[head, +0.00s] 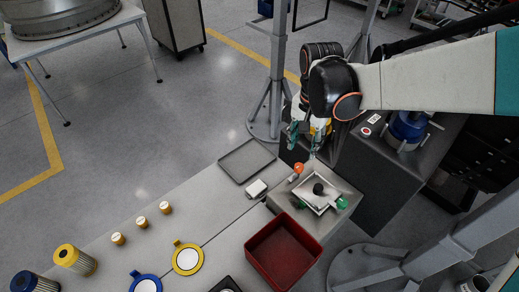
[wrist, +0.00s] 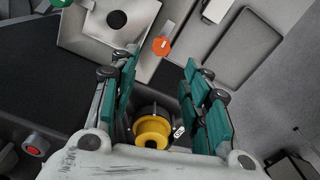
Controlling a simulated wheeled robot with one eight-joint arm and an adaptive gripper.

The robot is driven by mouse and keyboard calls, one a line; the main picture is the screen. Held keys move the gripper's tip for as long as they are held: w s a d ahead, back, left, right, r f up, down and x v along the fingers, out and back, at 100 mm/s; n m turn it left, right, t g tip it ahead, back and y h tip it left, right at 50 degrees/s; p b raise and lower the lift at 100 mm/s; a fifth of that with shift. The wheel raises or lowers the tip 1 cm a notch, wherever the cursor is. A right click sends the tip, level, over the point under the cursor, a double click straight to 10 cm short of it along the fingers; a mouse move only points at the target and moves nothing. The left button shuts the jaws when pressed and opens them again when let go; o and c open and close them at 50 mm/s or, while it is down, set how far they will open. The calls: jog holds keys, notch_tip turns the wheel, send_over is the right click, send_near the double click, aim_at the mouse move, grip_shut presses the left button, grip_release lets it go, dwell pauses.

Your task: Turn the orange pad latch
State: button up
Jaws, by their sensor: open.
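The orange pad latch (head: 298,168) sits at the upper-left edge of a grey box with a pale square frame (head: 320,208). In the wrist view the orange pad (wrist: 161,46) looks like a small flat octagon at the end of a pale bar. My gripper (head: 303,140) is above and slightly beyond the latch in the head view. In the wrist view my gripper (wrist: 160,62) has its teal fingers spread apart and empty, with the orange pad showing just beyond the fingertips, between them. No contact with the pad is visible.
A green pad (head: 342,203) and a black knob (head: 318,189) are on the same box. A dark tray (head: 247,160), a white block (head: 256,189) and a red bin (head: 283,250) stand nearby. A yellow part (wrist: 152,130) shows between the finger bases.

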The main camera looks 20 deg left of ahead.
aim_at(299, 166)
notch_tip(299, 166, down, 9)
jog(key=b, duration=0.5)
jog(key=shift+s+a+f, duration=0.1)
jog(key=shift+s+a, duration=0.05)
jog(key=shift+c, duration=0.5)
grip_shut()
